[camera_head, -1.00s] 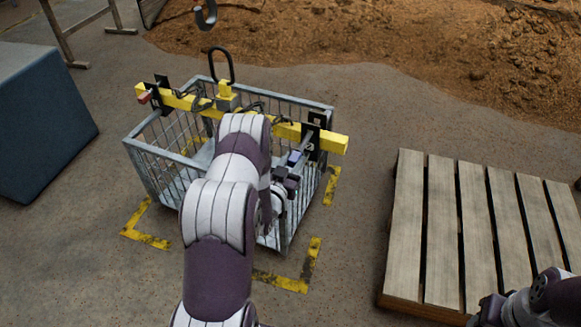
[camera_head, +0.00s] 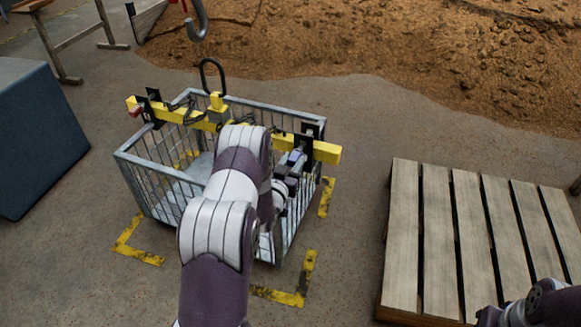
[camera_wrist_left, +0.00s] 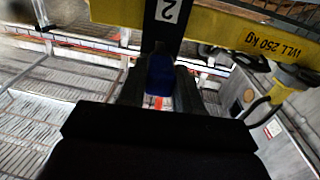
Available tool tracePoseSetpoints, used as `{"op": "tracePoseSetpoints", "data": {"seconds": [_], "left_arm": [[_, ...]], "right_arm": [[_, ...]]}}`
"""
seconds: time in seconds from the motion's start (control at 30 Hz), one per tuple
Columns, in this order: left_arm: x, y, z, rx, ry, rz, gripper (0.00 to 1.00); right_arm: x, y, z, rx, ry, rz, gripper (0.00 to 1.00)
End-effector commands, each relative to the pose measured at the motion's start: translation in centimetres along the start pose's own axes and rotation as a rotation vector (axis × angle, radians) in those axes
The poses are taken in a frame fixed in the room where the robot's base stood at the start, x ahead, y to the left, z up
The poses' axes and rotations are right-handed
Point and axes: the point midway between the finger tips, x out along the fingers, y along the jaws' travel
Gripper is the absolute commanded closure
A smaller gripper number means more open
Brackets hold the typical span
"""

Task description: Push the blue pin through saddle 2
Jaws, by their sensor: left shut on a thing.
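The blue pin (camera_wrist_left: 160,75) is between the fingers of my left gripper (camera_wrist_left: 160,88) in the left wrist view, its blue end against the lower part of black saddle 2 (camera_wrist_left: 167,12), marked with a white 2. I cannot tell how far it sits in the saddle. In the head view my left gripper (camera_head: 291,163) is at the right end of the yellow beam (camera_head: 327,152), right beside the black saddle plate (camera_head: 305,144). The pin is mostly hidden there. My right gripper (camera_head: 490,316) is only partly in view at the bottom right.
The beam lies across a wire-mesh crate (camera_head: 135,157), with a black lifting loop (camera_head: 212,75) and another saddle with a red piece (camera_head: 137,110) at its left. A hook (camera_head: 197,22) hangs behind. A wooden pallet (camera_head: 435,235) is right, a blue-grey block (camera_head: 35,140) left.

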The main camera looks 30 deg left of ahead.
Motion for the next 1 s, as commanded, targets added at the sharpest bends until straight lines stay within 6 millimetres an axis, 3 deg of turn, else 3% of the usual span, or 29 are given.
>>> {"op": "tracePoseSetpoints", "data": {"seconds": [1.0], "left_arm": [[4.2, 0.0, -0.1, 0.000, 0.001, 0.000, 1.00]], "right_arm": [[1.8, 0.0, 0.2, 0.000, 0.000, 0.000, 0.57]]}}
